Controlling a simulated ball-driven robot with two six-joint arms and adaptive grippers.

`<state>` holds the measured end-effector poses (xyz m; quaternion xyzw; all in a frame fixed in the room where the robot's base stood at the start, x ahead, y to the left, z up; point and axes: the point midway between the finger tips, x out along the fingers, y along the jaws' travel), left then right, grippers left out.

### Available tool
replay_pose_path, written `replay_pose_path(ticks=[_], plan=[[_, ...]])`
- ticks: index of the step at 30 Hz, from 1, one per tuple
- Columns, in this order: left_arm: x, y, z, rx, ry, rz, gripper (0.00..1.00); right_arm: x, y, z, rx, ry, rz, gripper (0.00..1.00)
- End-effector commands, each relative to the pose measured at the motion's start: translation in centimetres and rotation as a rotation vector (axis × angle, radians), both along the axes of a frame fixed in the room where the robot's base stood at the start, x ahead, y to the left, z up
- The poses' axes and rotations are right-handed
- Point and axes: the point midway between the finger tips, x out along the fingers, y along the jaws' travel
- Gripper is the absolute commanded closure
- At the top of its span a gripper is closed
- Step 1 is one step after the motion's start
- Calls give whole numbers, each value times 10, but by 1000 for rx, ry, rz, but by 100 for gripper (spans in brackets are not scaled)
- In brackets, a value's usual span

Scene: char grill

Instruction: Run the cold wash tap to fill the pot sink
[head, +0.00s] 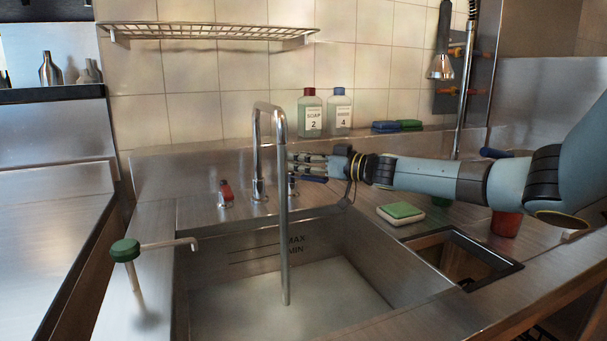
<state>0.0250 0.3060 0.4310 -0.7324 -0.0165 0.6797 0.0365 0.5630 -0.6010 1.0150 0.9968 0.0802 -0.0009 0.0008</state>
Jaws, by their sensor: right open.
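The steel tap spout (268,107) arches over the pot sink (388,255). A straight grey column (284,240) runs from the spout down into the sink; it looks like running water. Pale water (325,295) covers the sink floor, its surface below the MIN and MAX marks (295,245) on the back wall. The cold wash tap (292,187), with a blue part, stands right of the spout, partly hidden. My right gripper (291,167) is open, its fingers pointing left just above and beside this tap; contact cannot be told. My left gripper is out of view.
A red-topped tap (226,192) stands left of the spout. A green-knobbed lever (125,250) is at the sink's left. Soap bottles (311,113) stand on the back ledge.

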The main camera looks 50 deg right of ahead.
Motion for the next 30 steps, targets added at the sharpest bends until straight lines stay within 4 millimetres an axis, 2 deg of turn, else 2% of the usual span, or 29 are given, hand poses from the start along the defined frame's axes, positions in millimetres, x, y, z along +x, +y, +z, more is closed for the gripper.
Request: replay_pose_path(ticks=[3, 9, 19, 23, 25, 27, 30], plan=[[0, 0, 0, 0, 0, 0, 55, -1, 0, 25, -5, 1, 2, 56], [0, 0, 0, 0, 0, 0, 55, -1, -1, 52, -2, 2, 0, 56], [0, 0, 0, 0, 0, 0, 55, -1, -1, 57, 0, 2, -1, 56], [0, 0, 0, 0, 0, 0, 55, -1, -2, 56, -33, 0, -9, 71], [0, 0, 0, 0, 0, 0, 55, 1, -12, 52, -142, 12, -59, 81], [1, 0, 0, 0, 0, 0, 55, 6, -14, 50, -365, 30, -123, 90], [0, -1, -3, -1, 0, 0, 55, 6, 6, 29, -755, 70, -218, 100]])
